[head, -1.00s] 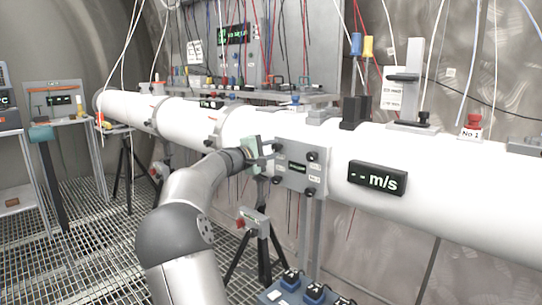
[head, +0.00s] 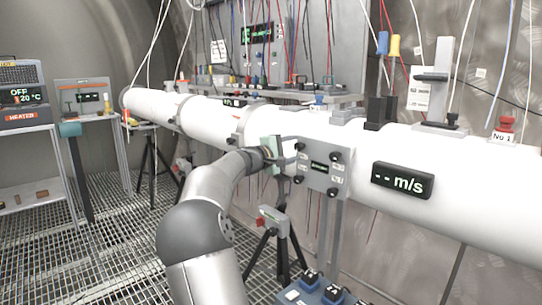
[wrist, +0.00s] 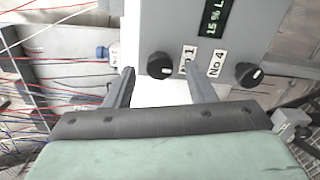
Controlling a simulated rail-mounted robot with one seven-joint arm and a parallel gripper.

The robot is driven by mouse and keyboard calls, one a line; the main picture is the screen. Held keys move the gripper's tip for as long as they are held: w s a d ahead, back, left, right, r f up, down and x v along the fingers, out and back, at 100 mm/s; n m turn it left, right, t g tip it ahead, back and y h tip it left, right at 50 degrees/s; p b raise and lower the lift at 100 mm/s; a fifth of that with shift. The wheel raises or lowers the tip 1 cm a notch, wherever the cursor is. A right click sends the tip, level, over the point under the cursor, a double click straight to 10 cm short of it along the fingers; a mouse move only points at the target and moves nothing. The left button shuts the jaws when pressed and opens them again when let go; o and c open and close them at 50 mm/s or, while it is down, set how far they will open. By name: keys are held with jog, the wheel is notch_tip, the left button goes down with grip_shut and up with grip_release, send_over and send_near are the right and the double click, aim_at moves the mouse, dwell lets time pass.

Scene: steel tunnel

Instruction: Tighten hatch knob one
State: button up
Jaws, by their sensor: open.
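The hatch is a grey plate (head: 320,180) on the white pipe, with black knobs at its corners and a small display. Hatch knob one (wrist: 160,65), black with a white mark, has the label "No 1" beside it in the wrist view. In the head view it is the plate's upper left knob (head: 300,147). My gripper (wrist: 160,72) is open, its fingers pointing at the plate. In the wrist view knob one appears between the fingertips, nearer the left one; I cannot tell whether they touch it. The gripper also shows left of the plate in the head view (head: 293,150).
Knob four (wrist: 249,74) is right of the right finger in the wrist view. A "m/s" display (head: 402,180) is on the pipe right of the hatch. A tripod (head: 275,235) and a blue button box (head: 318,292) stand below. Wires hang behind the pipe.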

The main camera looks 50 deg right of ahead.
jog(key=w+a, duration=0.1)
jog(key=a, duration=1.5)
jog(key=s+a+f+t+y+p, duration=0.1)
jog(key=s+a+f+y+p, duration=0.2)
jog(key=s+a+y+p, duration=0.25)
jog(key=s+a+f+y+p, duration=0.35)
jog(key=a+p, duration=0.25)
jog(key=a, duration=0.2)
jog(key=s+a+y+p, duration=0.3)
jog(key=s+a, duration=0.2)
jog(key=a, duration=0.3)
jog(key=s+a+y+p, duration=0.3)
jog(key=s+a, duration=0.2)
jog(key=a, duration=0.4)
jog(key=s+a+m+y+p, duration=0.1)
jog(key=s+a+y+p, duration=0.2)
jog(key=a, duration=0.5)
jog(key=s+p, duration=0.1)
jog(key=s, duration=0.1)
jog(key=shift+s+a+f+t, duration=0.25)
jog(key=shift+s+t, duration=0.05)
jog(key=shift+s, duration=0.05)
